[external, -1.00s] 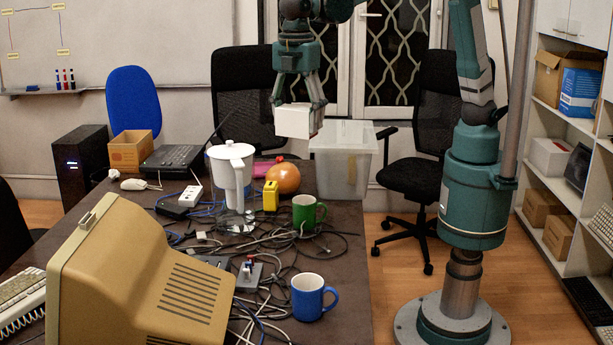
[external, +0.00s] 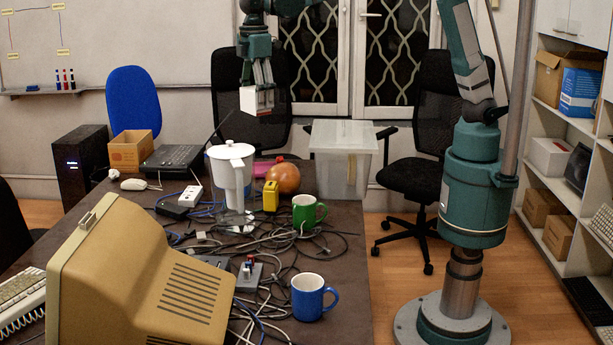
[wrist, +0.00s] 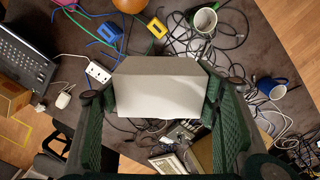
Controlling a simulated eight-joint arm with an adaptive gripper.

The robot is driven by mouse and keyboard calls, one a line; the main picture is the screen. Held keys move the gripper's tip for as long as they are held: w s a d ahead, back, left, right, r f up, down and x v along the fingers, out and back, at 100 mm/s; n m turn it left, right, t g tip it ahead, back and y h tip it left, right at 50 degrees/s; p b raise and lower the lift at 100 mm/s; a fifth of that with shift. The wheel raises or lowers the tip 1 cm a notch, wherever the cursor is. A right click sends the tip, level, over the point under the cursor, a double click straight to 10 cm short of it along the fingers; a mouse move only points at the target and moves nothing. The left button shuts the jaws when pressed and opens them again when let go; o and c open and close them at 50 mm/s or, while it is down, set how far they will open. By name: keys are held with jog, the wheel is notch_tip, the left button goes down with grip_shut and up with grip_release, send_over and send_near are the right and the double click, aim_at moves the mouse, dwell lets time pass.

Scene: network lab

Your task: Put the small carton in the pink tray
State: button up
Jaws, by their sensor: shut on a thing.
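The small white carton (external: 257,101) is between the fingers of my gripper (external: 258,86), held in the air above the far part of the table. In the wrist view the carton (wrist: 158,94) fills the space between both green fingers and hides the table below it. A pink item (external: 263,169), perhaps the edge of the pink tray, lies low at the table's far side, mostly hidden behind the white jug and orange ball. In the wrist view a bit of pink (wrist: 66,3) shows at the top edge, cut off.
A tall white jug (external: 231,177), an orange ball (external: 284,179), a yellow item (external: 270,196) and a green mug (external: 306,212) stand near the pink item. Cables cover much of the table (external: 345,270).

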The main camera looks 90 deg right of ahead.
jog(key=w+d+m, duration=0.2)
jog(key=w+d, duration=0.1)
jog(key=d, duration=0.7)
jog(key=w+d+m, duration=0.2)
jog(key=w+d, duration=0.1)
jog(key=d, duration=0.7)
jog(key=m+p, duration=0.1)
jog(key=m, duration=0.3)
send_over(259, 171)
notch_tip(259, 171, down, 26)
jog(key=shift+a, duration=0.25)
jog(key=shift+f, duration=0.15)
jog(key=shift+f+b, duration=0.35)
jog(key=shift+f, duration=2.7)
jog(key=shift+f, duration=0.1)
jog(key=shift+f+b, duration=0.3)
jog(key=shift+f, duration=1.45)
jog(key=shift+f, duration=0.15)
